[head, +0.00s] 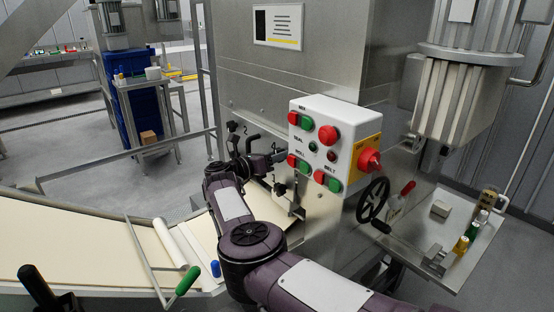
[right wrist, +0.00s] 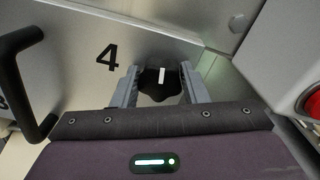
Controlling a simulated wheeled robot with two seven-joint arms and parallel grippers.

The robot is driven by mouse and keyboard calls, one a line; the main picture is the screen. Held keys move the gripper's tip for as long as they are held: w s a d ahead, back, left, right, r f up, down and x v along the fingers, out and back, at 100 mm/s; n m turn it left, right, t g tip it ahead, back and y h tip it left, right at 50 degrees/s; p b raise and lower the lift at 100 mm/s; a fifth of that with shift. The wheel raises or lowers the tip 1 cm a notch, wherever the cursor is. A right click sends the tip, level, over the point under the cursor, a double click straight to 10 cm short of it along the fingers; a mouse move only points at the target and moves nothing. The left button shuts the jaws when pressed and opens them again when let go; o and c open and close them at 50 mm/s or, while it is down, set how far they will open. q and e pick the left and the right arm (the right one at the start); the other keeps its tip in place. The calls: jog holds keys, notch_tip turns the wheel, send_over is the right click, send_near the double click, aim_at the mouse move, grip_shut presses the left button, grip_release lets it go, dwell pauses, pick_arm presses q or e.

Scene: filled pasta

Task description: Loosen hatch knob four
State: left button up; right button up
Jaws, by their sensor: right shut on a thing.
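Hatch knob four (right wrist: 160,84) is a black lobed knob with a white mark. It sits on a pale metal plate with a black number 4 (right wrist: 107,57) beside it. My right gripper (right wrist: 160,88) has a finger on either side of the knob and is shut on it. In the head view my right gripper (head: 277,157) reaches to the machine's front, left of the control box. The knob cannot be made out there behind the gripper. My left gripper is not in view.
A black bar handle (right wrist: 24,75) stands left of the knob. The white control box (head: 333,143) with red and green buttons is close on the right. A black handwheel (head: 373,199) is below it. A pale belt (head: 90,245) lies to the left.

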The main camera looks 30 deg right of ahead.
jog(key=shift+f+n, duration=0.2)
jog(key=shift+n, duration=0.3)
jog(key=n+b, duration=0.4)
jog(key=n, duration=0.3)
jog(key=n+b, duration=0.1)
jog(key=n, duration=0.2)
jog(key=shift+n, duration=0.4)
jog(key=n+b, duration=0.1)
jog(key=n, duration=0.2)
jog(key=shift+n, duration=0.3)
jog(key=n, duration=0.4)
jog(key=shift+n, duration=0.3)
jog(key=n, duration=0.4)
jog(key=shift+n, duration=0.3)
jog(key=n, duration=0.2)
jog(key=shift+n+b, duration=0.3)
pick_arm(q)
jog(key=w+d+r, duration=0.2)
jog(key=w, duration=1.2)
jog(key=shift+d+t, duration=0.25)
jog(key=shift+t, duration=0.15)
pick_arm(e)
jog(key=shift+f+n, duration=0.1)
jog(key=shift+n, duration=1.9)
